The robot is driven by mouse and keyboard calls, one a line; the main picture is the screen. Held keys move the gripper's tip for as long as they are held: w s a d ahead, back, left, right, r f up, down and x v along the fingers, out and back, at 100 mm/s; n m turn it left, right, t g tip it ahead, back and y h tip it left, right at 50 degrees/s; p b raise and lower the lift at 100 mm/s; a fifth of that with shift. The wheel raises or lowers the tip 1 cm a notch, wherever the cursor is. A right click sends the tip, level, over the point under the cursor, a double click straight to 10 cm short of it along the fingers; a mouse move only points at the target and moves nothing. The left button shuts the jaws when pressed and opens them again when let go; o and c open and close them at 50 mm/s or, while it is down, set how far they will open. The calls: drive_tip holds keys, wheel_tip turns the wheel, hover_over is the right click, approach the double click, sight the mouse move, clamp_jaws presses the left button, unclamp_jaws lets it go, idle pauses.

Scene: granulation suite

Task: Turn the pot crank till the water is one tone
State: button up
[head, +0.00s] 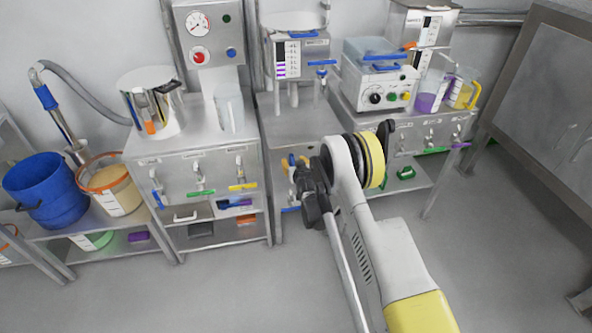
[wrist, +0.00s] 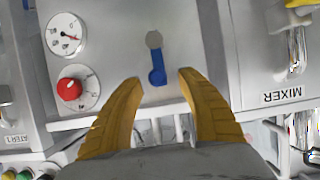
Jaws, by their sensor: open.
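A shiny steel pot (head: 152,106) stands on the left bench in the head view. A dark bar on its rim looks like the crank (head: 168,87); the water inside is hidden. My gripper (head: 297,164) is well to the right of the pot and lower, in front of the middle bench. In the wrist view my gripper (wrist: 159,78) is open, its two yellow fingers apart with nothing held. A blue lever (wrist: 157,68) on a grey panel shows between and beyond the fingertips. I cannot tell whether they touch it. The pot is not recognisable in the wrist view.
A clear beaker (head: 228,108) stands right of the pot. Valve handles line the left bench's (head: 150,150) front. A blue bucket (head: 47,190) and an orange-rimmed tub (head: 113,187) stand at left. A boxy machine (head: 379,78) stands at right. The foreground floor is clear.

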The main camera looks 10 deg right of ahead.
sight(291, 158)
drive_tip(key=shift+b+x, duration=0.65)
drive_tip(key=shift+x, duration=1.7)
drive_tip(key=shift+s, duration=0.1)
clamp_jaws()
